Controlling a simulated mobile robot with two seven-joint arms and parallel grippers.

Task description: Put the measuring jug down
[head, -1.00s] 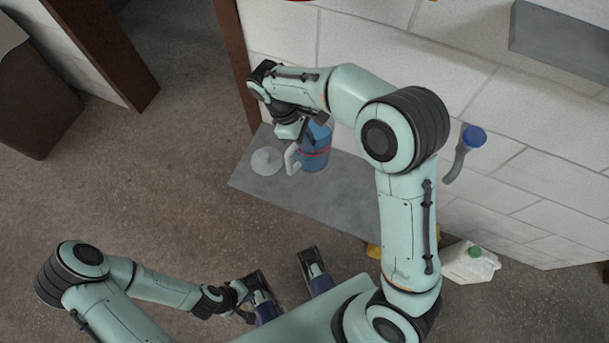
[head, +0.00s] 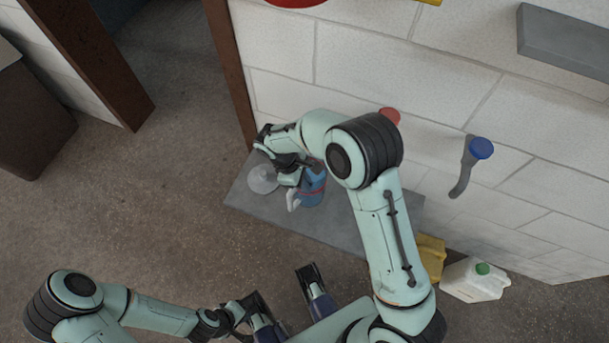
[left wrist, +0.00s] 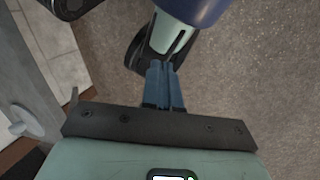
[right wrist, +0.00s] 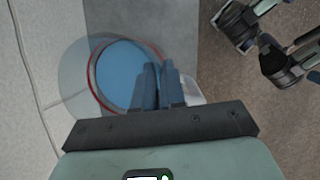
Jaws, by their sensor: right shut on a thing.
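The measuring jug (head: 313,190) is a clear vessel with blue in it, a red band and a white handle. In the head view it is over the left part of the grey bench (head: 350,222); I cannot tell whether its base touches. My right gripper (right wrist: 161,84) is shut on the jug, and its fingers overlap the near rim and handle. The right wrist view shows the jug's round mouth (right wrist: 118,75) from above. In the head view my right arm covers part of the jug. My left gripper (left wrist: 163,85) is shut and empty, off the bench's front side.
A pale funnel-like piece (head: 263,179) stands on the bench close left of the jug. A yellow container (head: 431,252) and a white can with green cap (head: 478,279) stand to the right. A blue-topped grey item (head: 470,165) hangs on the wall. The bench front looks clear.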

